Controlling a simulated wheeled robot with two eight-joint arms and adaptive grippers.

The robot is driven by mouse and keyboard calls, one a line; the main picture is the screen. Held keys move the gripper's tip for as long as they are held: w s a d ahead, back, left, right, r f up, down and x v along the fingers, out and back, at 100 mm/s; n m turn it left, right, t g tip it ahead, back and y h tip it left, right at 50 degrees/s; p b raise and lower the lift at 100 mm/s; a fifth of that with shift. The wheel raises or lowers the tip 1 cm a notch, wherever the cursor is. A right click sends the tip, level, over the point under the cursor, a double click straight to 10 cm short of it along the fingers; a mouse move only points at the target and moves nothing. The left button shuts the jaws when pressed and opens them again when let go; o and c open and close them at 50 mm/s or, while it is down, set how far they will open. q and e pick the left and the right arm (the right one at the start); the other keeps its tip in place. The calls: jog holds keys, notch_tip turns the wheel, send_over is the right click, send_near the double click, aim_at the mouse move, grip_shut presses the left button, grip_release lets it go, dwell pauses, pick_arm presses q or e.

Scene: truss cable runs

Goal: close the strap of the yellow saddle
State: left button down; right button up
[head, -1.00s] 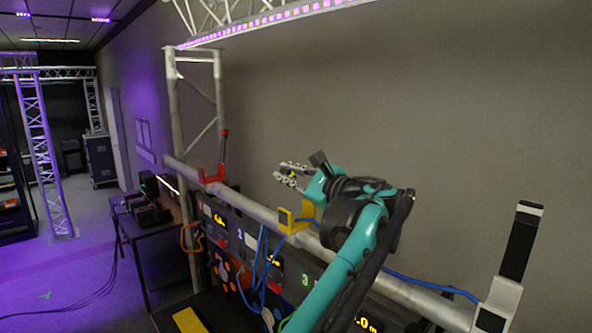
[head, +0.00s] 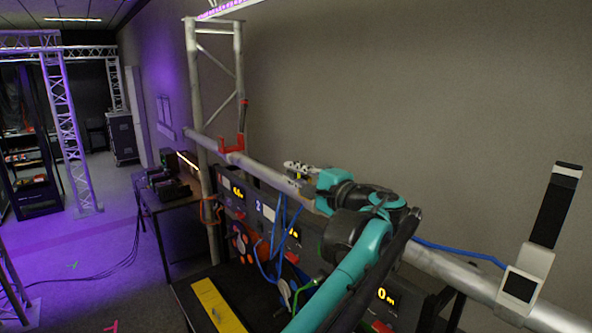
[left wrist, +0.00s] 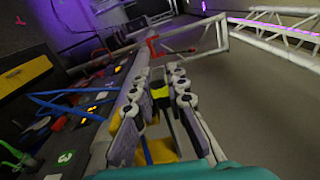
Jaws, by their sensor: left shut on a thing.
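The yellow saddle (left wrist: 160,150) sits on the pale pipe, low between my left fingers in the left wrist view. In the head view my left gripper and arm hide most of it. My left gripper (head: 298,170) is down at the pipe, and its fingers (left wrist: 158,95) are around a dark strap piece with a yellow part (left wrist: 158,86). The gripper is shut on this strap. Whether the strap is latched is hidden by the fingers. A blue cable (left wrist: 146,150) runs at the saddle. My right gripper is not in view.
A red saddle (head: 232,143) with its strap upright is farther along the pipe (head: 262,172). A white saddle (head: 524,280) with a black upright strap (head: 558,208) is at the right. Blue cables (head: 277,240) hang before the equipment panels. The wall side above the pipe is clear.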

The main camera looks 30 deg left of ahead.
pick_arm(q)
jog(key=shift+f, duration=0.55)
jog(key=c, duration=1.5)
grip_release()
jog(key=shift+c, duration=0.2)
jog(key=shift+s+d, duration=0.1)
jog(key=shift+d, duration=0.25)
jog(key=v, duration=1.1)
jog(key=shift+d, duration=0.1)
